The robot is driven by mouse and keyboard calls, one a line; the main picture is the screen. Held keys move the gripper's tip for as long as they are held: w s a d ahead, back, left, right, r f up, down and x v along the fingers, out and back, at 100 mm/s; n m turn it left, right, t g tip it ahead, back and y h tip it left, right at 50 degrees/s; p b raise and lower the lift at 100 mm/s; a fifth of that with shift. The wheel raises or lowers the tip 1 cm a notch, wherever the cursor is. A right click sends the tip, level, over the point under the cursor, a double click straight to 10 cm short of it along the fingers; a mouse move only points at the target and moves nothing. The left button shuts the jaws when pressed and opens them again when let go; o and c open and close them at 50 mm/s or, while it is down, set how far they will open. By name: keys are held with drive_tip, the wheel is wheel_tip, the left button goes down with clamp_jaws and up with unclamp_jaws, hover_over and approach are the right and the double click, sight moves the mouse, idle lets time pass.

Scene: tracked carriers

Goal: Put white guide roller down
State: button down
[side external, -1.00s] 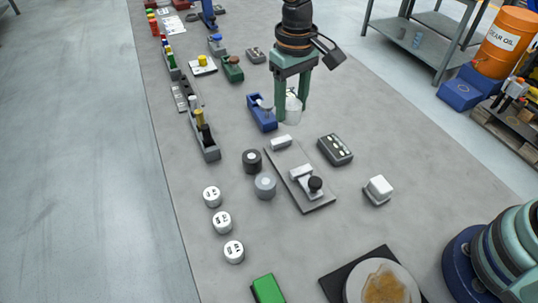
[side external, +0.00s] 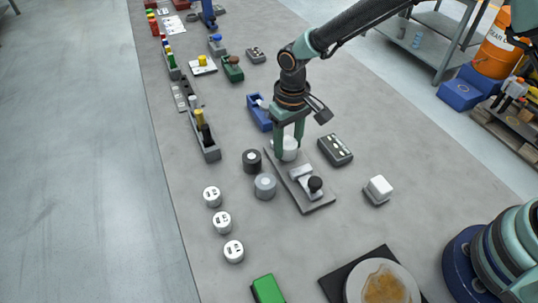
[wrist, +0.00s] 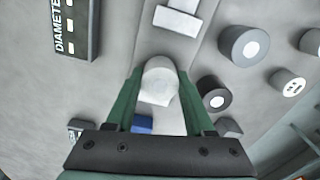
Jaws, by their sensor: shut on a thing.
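My gripper (side external: 288,151) is shut on the white guide roller (side external: 290,146), which sits upright between its two green fingers. The roller also shows in the wrist view (wrist: 159,80), between the fingertips. It is at the far end of the grey plate (side external: 319,203); whether it touches anything below cannot be told. A pale clamp-like piece with a black knob (side external: 315,184) stands on the plate's near end. The pale block at the plate's far end is hidden behind the gripper and roller.
A black roller (side external: 252,161) and a grey roller (side external: 265,186) stand just left of the plate. A dark block with light spots (side external: 335,149) lies close on the right. A blue holder (side external: 257,111) stands behind. Bench space is clear between the plate and the white cube (side external: 379,188).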

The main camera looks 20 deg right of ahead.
sight(288, 143)
drive_tip(key=shift+f, duration=0.1)
drive_tip(key=shift+c, duration=1.4)
unclamp_jaws()
drive_tip(key=s+d+r+t, duration=0.1)
drive_tip(key=d+r, duration=0.2)
drive_tip(key=r, duration=0.6)
drive_tip(key=d+r, duration=0.3)
drive_tip(key=r, duration=0.6)
drive_tip(key=s+d+r+m+t, duration=0.1)
drive_tip(key=s+d+r+t, duration=0.1)
drive_tip(key=s+d, duration=0.4)
drive_tip(key=s+d+r+m+t, duration=0.1)
drive_tip(key=s+d+r+t, duration=0.1)
drive_tip(key=s+d, duration=0.4)
drive_tip(key=d+r, duration=0.1)
drive_tip(key=d, duration=0.2)
drive_tip(key=shift+s+t, duration=0.2)
drive_tip(key=shift+t, duration=0.1)
